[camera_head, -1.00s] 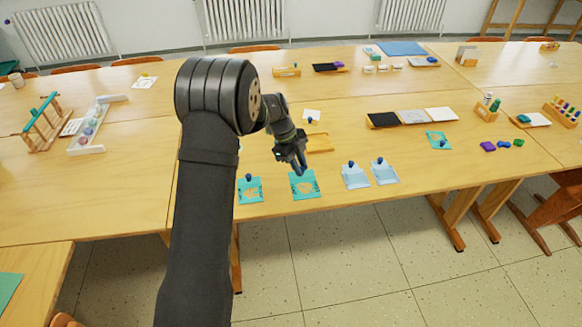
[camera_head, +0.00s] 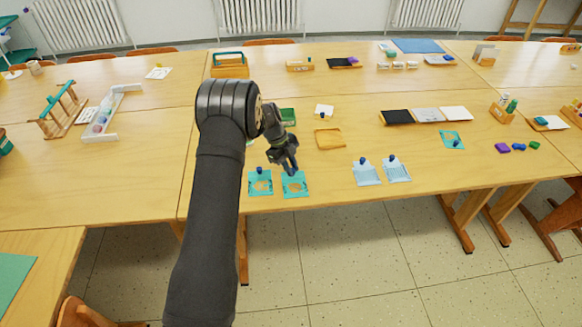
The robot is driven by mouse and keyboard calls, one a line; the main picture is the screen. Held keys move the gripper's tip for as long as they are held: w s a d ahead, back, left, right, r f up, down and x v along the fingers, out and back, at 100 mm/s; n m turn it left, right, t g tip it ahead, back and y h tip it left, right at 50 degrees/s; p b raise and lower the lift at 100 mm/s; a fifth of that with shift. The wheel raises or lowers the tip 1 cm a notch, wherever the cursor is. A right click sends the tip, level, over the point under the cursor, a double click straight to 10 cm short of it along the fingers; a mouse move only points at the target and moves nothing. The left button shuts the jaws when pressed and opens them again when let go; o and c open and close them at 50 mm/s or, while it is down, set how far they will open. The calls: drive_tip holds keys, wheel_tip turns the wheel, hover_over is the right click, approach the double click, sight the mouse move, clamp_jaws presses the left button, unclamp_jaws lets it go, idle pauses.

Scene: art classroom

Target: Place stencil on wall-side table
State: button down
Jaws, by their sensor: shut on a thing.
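Two teal stencils with cut-out shapes and dark blue knobs are side by side at the near edge of the front table (camera_head: 330,182). My gripper (camera_head: 292,171) is shut on the right one of the pair (camera_head: 295,187), at its knob. I cannot tell whether that stencil is clear of the tabletop. The left stencil (camera_head: 260,185) lies just beside it. Another teal stencil (camera_head: 452,140) lies farther right. The wall-side table (camera_head: 290,84) is the far row, behind the front table.
Two light blue knobbed pieces (camera_head: 367,175) (camera_head: 398,171) lie right of the held stencil. A wooden tray (camera_head: 329,139) and a green box (camera_head: 288,116) lie behind it. The wall-side table holds a wooden caddy (camera_head: 230,69), small boxes and a blue mat (camera_head: 416,46).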

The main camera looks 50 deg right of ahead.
drive_tip(key=c, duration=1.3)
unclamp_jaws()
drive_tip(key=shift+f, duration=0.1)
drive_tip(key=v, duration=1.2)
drive_tip(key=shift+s, duration=0.1)
drive_tip(key=x, duration=1.1)
drive_tip(key=shift+f, duration=0.15)
drive_tip(key=shift+s+d, duration=0.1)
drive_tip(key=shift+r, duration=1.75)
